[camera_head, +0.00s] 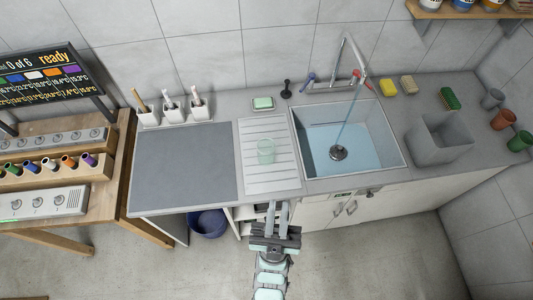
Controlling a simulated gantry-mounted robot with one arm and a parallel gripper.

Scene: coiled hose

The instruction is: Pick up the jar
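The jar (266,151) is a clear, pale green glass vessel standing on the ribbed drainboard, left of the sink. My gripper (277,207) is in front of the counter's front edge, below the jar in the picture and apart from it. Its two fingers point toward the counter with a narrow gap between them. Nothing shows between the fingers.
The drainboard (270,184) lies between a bare grey worktop (185,165) and the sink (376,146), where water runs from the tap (347,52). A soap dish (263,104) and white brush holders (172,113) stand behind. A grey bin (440,140) stands right.

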